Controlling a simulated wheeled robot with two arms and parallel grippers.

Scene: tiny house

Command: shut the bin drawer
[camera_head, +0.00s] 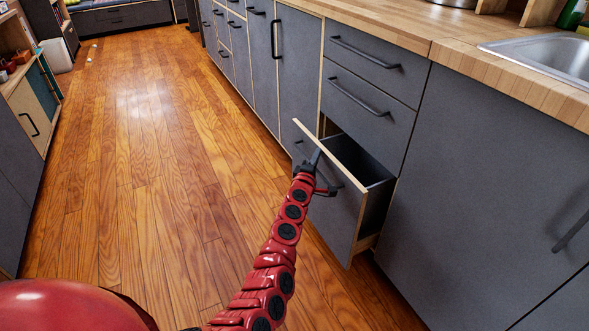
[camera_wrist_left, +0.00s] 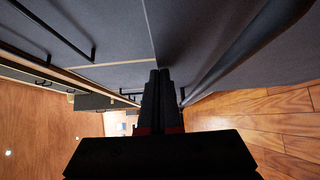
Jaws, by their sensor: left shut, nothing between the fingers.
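The bin drawer (camera_head: 337,213) is the lowest grey drawer under two shut drawers, and it stands pulled out with its dark inside showing. Its front has a pale wooden edge and a dark handle, partly hidden by my left arm. My left gripper (camera_head: 314,162) is shut and empty at the drawer front, its tip overlapping the top edge in the head view; I cannot tell whether it touches. In the left wrist view the closed fingers (camera_wrist_left: 161,95) point along grey cabinet fronts. My right gripper is not in view.
The two drawers above (camera_head: 366,82) are shut, under a wooden counter (camera_head: 405,22) with a sink (camera_head: 550,55). A wide grey cabinet door (camera_head: 480,190) is right of the drawer. The wooden floor (camera_head: 150,150) to the left is mostly clear, with more cabinets (camera_head: 28,115) at the far left.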

